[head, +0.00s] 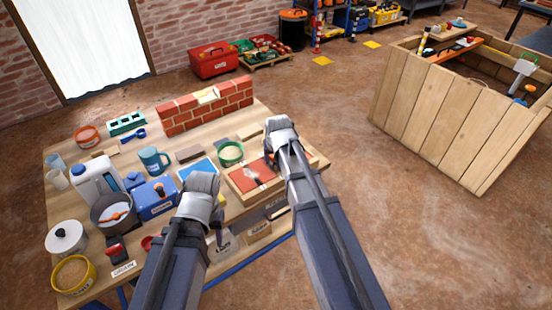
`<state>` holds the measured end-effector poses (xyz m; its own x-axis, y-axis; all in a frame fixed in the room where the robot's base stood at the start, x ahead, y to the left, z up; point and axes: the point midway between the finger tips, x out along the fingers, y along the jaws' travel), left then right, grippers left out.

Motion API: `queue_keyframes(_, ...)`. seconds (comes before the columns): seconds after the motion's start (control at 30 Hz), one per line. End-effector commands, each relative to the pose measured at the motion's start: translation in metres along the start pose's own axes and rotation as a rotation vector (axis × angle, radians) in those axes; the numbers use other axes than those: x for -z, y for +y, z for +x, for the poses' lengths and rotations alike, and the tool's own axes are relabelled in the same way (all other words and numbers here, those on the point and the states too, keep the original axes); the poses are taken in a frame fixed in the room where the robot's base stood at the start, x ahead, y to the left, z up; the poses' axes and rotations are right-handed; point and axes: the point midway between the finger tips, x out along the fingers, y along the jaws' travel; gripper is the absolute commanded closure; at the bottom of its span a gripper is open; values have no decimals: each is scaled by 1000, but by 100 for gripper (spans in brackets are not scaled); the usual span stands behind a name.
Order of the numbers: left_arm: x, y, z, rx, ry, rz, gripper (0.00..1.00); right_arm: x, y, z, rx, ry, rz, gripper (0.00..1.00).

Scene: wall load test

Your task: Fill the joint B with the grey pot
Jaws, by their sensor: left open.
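A dark grey pot (109,222) stands on the left side of the workbench, with pale filling and an orange-handled tool inside. A low red brick wall (178,119) stands at the back of the bench. A pale patch (207,97) shows at its upper middle; I cannot read which joint is B. My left gripper (217,232) is open and points down near the bench's front edge, right of the grey pot and apart from it. My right gripper (271,155) is over the wooden tray at the bench's right; its fingers are mostly hidden by its wrist.
The wooden tray (238,185) holds red pieces. A blue box (156,205), white jug (94,185), blue mug (153,160), white lidded pot (67,239) and yellow tub (86,283) crowd the bench (70,210). A planked wooden crate (440,120) stands right, across clear floor.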

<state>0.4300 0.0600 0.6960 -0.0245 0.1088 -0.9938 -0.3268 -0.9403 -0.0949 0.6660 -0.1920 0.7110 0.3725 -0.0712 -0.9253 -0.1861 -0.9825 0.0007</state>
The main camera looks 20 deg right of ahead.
Motion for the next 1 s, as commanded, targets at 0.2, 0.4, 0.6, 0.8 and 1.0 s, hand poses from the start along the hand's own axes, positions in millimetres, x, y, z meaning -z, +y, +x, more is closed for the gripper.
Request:
queue_keyframes(0.2,-1,-2,-22,0,0,0,50,9,0,-20,0,2,0,95)
queue_keyframes(0.4,-2,-4,-37,0,0,0,50,15,0,-35,0,2,0,95)
queue_keyframes(0.6,-3,-5,-52,0,0,0,50,21,0,-49,0,2,0,95)
queue_keyframes(0.8,-4,-6,-61,0,0,0,50,24,0,-57,0,3,0,95)
queue_keyframes(1.0,-4,-6,-60,0,0,0,50,23,0,-55,0,3,0,95)
